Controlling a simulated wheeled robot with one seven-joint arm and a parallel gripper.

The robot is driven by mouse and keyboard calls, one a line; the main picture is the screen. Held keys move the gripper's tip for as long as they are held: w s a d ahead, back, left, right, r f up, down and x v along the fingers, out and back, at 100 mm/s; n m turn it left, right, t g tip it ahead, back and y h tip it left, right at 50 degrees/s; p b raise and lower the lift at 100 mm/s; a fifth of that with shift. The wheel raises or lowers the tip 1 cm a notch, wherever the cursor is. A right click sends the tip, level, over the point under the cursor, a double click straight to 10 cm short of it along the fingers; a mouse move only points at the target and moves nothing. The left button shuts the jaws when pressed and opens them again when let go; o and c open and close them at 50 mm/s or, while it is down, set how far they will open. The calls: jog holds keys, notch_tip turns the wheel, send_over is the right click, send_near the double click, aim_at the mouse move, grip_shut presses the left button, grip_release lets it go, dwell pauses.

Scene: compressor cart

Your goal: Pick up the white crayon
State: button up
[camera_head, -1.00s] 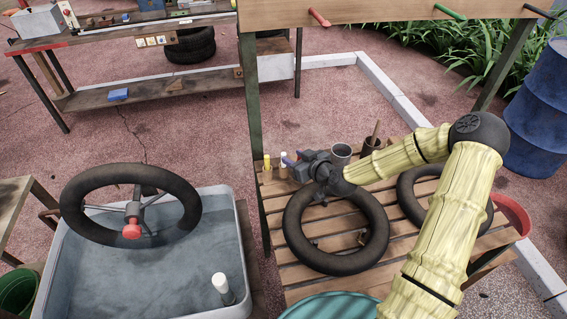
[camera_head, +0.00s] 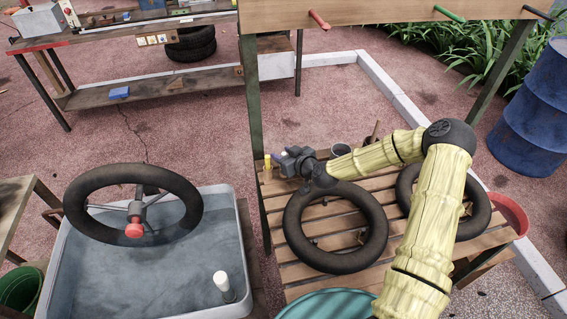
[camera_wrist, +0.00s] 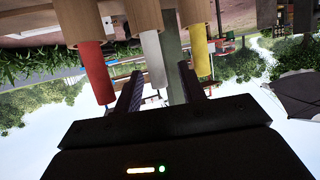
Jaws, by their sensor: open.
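The white crayon (camera_wrist: 152,62) stands in a wooden holder and shows upside down in the wrist view. It lies between the two dark fingers of my gripper (camera_wrist: 159,74), which are open on either side of it. I cannot tell whether either finger touches it. A red crayon (camera_wrist: 97,72) and a yellow crayon (camera_wrist: 194,50) stand in their own holders beside it. In the head view my gripper (camera_head: 280,164) is at the back left corner of the slatted table, next to the yellow crayon (camera_head: 267,161). It mostly hides the white crayon there.
The slatted table (camera_head: 290,252) carries two black tyres (camera_head: 290,235), with a dark cup (camera_head: 341,150) behind my arm. A green post (camera_head: 254,125) rises close to my gripper at the table's left edge. A grey water tub (camera_head: 180,285) stands at the left.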

dwell(0.3)
grip_shut()
notch_tip(320, 180, up, 10)
jog(key=shift+r+b, duration=0.1)
jog(key=shift+b, duration=0.35)
dwell(0.3)
jog(key=shift+d, duration=0.1)
dwell(0.4)
jog(key=s+d+g+h+p, duration=0.1)
jog(key=s+d+p, duration=0.2)
jog(key=p, duration=0.8)
jog(key=s+d+r+g+h+p, duration=0.1)
jog(key=s+d+p, duration=0.1)
jog(key=d+p, duration=0.6)
jog(key=p, duration=0.2)
jog(key=shift+s+r+g+p, duration=0.25)
jog(key=shift+s+g+p, duration=0.1)
jog(key=shift+s+g, duration=0.05)
